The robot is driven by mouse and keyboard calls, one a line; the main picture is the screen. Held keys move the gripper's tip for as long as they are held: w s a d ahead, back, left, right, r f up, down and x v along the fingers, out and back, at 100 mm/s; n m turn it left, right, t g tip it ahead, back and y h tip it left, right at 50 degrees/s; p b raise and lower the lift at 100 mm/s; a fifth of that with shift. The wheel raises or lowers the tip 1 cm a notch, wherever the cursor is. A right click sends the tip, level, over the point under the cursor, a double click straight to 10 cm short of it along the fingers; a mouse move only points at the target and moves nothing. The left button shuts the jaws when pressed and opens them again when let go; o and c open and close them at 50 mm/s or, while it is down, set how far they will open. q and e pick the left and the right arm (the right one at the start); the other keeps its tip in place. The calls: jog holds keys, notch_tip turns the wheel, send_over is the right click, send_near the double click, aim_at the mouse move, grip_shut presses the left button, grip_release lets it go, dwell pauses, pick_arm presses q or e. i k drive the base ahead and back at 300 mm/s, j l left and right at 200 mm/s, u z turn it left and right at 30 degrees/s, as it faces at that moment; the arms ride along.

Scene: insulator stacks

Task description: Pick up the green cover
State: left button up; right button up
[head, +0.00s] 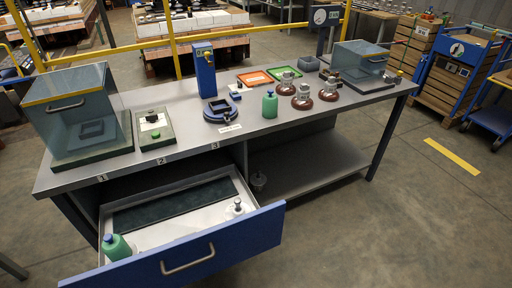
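A green bottle-shaped piece (270,106) stands upright on the grey workbench (190,140), near its front edge and left of the brown insulator pieces. A second green piece (117,248) with a blue-grey top stands in the open drawer, at its front left. I cannot tell for certain which of the two is the green cover. Neither of my grippers shows in the head view, and nothing is seen touching either green piece.
The blue-fronted drawer (190,262) sticks out below the bench and holds a white piece (236,207). Brown insulators (302,99) stand right of the bench's green piece. A blue stand (205,72) and clear boxes (72,108) rise from the bench.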

aim_at(270, 100)
jog(key=i+l+u, duration=0.4)
jog(key=l+u, duration=0.2)
jog(key=i+l+u, duration=0.25)
jog(key=l, duration=0.15)
jog(key=l+u, duration=0.6)
jog(key=l, duration=0.25)
